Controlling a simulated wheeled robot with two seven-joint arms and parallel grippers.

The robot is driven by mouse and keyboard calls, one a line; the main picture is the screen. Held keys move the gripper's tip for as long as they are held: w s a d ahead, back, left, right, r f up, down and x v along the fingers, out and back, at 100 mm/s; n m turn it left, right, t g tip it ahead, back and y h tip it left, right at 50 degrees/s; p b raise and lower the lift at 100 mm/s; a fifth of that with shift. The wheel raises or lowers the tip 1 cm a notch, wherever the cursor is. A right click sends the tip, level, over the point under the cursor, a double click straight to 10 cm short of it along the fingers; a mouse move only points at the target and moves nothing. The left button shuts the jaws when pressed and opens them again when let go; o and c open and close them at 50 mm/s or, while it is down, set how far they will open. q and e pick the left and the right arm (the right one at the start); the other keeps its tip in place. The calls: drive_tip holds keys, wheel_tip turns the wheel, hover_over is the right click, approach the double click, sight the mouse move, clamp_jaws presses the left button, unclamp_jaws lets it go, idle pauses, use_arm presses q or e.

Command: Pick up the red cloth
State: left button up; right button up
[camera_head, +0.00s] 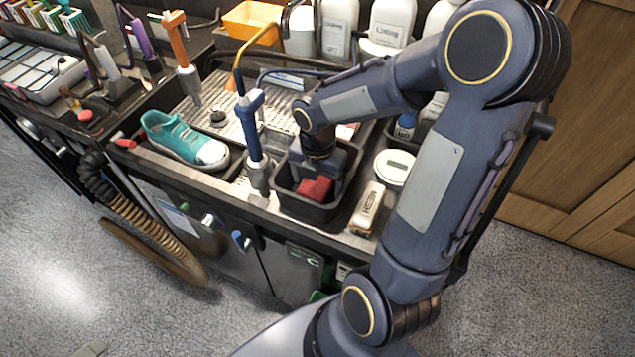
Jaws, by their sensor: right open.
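The red cloth (315,189) lies bunched in a small black bin (300,207) at the front edge of the worktop. My right gripper (318,178) points down into this bin from above. It is open, with its dark fingers around or just above the cloth. The gripper body hides the back of the bin and part of the cloth, so I cannot tell whether the fingers touch it. My left gripper is not in view.
A teal sneaker (178,139) sits in a tray left of the bin. An upright blue-handled tool (251,128) stands close left of the bin. A beige block (367,208) and a white round scale (394,166) lie to the right. White bottles (392,22) stand behind.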

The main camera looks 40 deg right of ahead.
sight(318, 181)
drive_tip(key=shift+c, duration=0.4)
drive_tip(key=c, duration=1)
drive_tip(key=shift+r, duration=0.1)
wheel_tip(318, 181, up, 10)
drive_tip(key=shift+f, duration=0.1)
drive_tip(key=o, duration=0.3)
drive_tip(key=shift+c, duration=0.9)
drive_tip(key=shift+s, duration=0.1)
